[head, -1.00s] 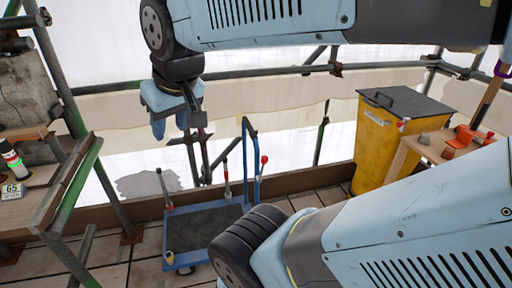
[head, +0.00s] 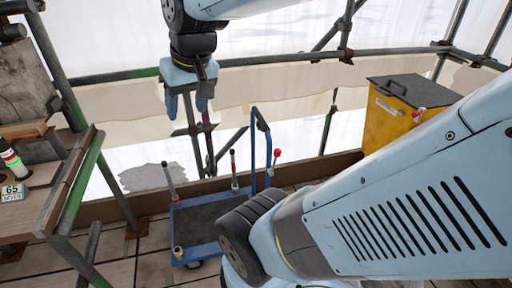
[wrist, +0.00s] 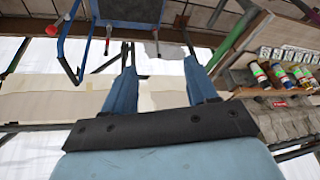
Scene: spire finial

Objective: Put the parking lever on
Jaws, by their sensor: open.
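A small blue trolley (head: 192,256) with a dark deck stands on the boards. A lever with a round red knob (head: 277,154) stands upright beside its blue handle (head: 260,130). I cannot tell which is the parking lever. My gripper (head: 187,108) hangs open and empty above and behind the trolley, pointing down. In the wrist view, my open gripper (wrist: 158,52) has nothing between its fingers. The red knob (wrist: 52,30) shows there at the upper left.
A yellow bin (head: 388,125) stands at the right, partly hidden by my arm. A wooden bench (head: 45,205) with a lit lamp and number sign is at the left. Scaffold tubes (head: 290,58) and white sheeting run behind. Several bottles (wrist: 280,75) show in the wrist view.

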